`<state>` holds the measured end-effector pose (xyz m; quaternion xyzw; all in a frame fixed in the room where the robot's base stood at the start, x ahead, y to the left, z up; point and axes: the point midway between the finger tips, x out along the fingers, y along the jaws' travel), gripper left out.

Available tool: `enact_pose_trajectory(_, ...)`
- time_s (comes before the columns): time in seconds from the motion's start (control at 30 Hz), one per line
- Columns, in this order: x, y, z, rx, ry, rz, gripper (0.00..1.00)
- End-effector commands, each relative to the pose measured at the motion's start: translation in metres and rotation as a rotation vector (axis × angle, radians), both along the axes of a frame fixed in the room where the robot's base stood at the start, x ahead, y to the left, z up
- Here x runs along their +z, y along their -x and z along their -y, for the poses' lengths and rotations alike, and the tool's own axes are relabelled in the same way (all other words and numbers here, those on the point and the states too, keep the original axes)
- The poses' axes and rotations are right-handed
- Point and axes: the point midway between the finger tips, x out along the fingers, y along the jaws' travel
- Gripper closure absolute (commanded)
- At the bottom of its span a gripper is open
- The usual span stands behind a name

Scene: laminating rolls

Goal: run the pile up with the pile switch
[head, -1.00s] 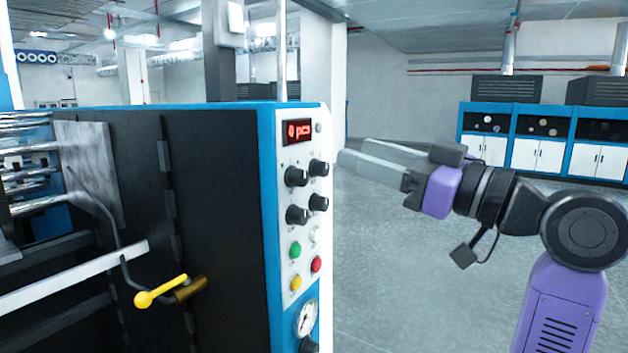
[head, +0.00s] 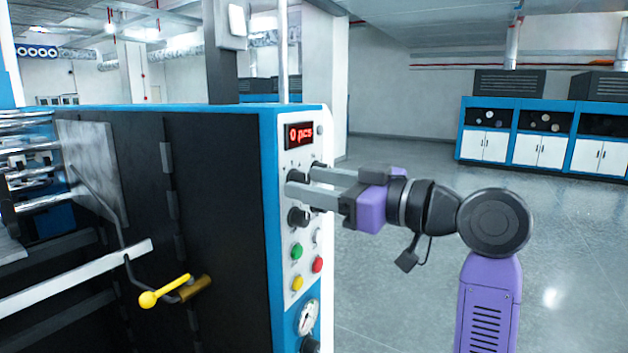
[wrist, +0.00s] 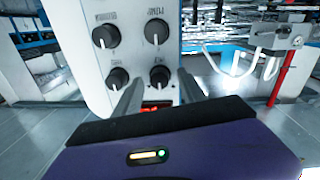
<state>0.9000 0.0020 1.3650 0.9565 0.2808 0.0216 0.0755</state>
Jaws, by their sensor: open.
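The machine's white control panel (head: 307,250) carries four dark knobs below a red display. The upper-left knob (head: 294,176) in the head view is partly behind my fingers. In the wrist view, where the panel appears upside down, a knob (wrist: 160,77) with a short label, too blurred to read surely, sits between my two fingers. I cannot tell which knob is the pile switch. My gripper (head: 301,179) is open, its fingers pointing at the panel, one on each side of that knob. I cannot tell whether they touch it.
Green (head: 297,251), red (head: 317,264) and yellow (head: 297,283) buttons and a gauge (head: 307,317) are lower on the panel. A yellow-ended lever (head: 165,291) is on the machine's side. Open floor lies to the right.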

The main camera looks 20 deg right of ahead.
Motion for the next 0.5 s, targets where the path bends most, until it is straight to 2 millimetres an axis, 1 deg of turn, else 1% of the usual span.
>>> enact_pose_trajectory(0.2, -0.0001, -0.0005, -0.0002, -0.001, 0.0, 0.0, 0.52)
enact_pose_trajectory(0.23, -0.0001, -0.0005, -0.0002, -0.001, 0.0, 0.0, 0.56)
enact_pose_trajectory(0.27, -0.0001, -0.0005, 0.0, -0.001, 0.0, 0.0, 0.62)
enact_pose_trajectory(0.3, -0.0001, -0.0005, 0.0, -0.001, 0.0, 0.0, 0.7)
enact_pose_trajectory(0.43, -0.0001, -0.0004, 0.0, -0.001, 0.0, 0.0, 0.95)
enact_pose_trajectory(0.47, -0.0001, -0.0004, 0.0, -0.001, 0.0, 0.0, 1.0)
enact_pose_trajectory(0.5, -0.0001, -0.0003, 0.0001, -0.001, 0.0, 0.0, 1.0)
